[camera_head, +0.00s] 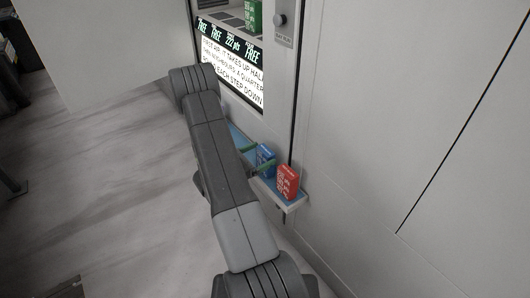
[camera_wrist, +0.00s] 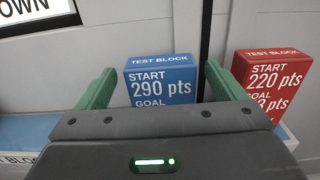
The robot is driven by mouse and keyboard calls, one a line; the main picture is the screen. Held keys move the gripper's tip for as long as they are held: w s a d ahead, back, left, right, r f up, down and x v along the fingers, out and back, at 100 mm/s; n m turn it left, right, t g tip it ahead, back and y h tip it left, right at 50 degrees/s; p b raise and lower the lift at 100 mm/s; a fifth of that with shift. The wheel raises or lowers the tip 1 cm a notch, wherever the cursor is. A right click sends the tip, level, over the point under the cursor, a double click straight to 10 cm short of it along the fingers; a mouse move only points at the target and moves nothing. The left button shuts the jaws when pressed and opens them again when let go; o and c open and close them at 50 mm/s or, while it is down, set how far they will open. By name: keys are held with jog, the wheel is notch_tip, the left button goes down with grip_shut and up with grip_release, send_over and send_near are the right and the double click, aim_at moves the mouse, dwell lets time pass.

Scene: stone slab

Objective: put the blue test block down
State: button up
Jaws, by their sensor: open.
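The blue test block (camera_head: 266,154) stands upright on a narrow shelf (camera_head: 294,206) at the foot of the wall unit. In the wrist view its face (camera_wrist: 160,84) reads "START 290 pts". My gripper (camera_head: 256,160) is open, with one green finger on each side of the blue block. In the wrist view a gap shows between the block and the right finger, and the left finger is close to its left edge. The block's lower part is hidden behind my gripper.
A red test block (camera_head: 288,181) stands on the shelf just right of the blue one, close to my right finger. A lit text panel (camera_head: 232,70) and a green block (camera_head: 254,15) are above. A pale wall (camera_head: 400,110) closes off the right side.

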jog(key=v, duration=0.9)
jog(key=shift+p, duration=0.45)
jog(key=shift+s+a, duration=0.1)
jog(key=shift+o, duration=1.1)
